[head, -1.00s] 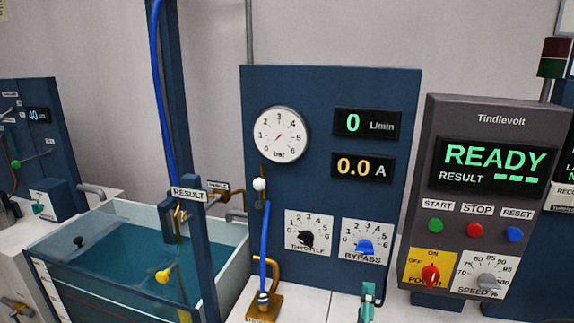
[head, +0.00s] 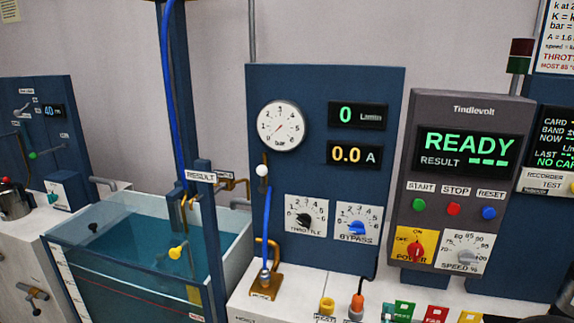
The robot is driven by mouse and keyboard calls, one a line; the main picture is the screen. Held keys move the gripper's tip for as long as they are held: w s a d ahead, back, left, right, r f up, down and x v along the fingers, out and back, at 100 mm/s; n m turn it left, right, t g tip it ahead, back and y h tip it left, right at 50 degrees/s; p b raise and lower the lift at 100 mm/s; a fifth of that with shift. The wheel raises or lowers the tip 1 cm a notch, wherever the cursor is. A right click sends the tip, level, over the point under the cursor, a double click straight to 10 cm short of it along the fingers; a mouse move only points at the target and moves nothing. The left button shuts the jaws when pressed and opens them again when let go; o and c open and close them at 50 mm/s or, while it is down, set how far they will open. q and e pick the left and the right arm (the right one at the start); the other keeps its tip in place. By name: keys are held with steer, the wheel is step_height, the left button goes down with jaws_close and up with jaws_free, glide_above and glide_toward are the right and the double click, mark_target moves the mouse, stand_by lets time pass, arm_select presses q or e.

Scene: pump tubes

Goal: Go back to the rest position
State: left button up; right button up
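Neither of my grippers shows in the head view. The bench has a blue panel (head: 350,95) with a round dial (head: 281,126), a flow display reading 0 L/min (head: 357,116) and a current display reading 0.0 A (head: 354,155). To its right, the grey Tindlevolt control box (head: 425,115) shows READY, with green, red and blue buttons below. Its red power knob (head: 415,250) sits on a yellow plate.
Along the front edge are an orange plug (head: 357,302), a yellow socket (head: 326,306) and coloured PASS and FAIL tags (head: 403,309).

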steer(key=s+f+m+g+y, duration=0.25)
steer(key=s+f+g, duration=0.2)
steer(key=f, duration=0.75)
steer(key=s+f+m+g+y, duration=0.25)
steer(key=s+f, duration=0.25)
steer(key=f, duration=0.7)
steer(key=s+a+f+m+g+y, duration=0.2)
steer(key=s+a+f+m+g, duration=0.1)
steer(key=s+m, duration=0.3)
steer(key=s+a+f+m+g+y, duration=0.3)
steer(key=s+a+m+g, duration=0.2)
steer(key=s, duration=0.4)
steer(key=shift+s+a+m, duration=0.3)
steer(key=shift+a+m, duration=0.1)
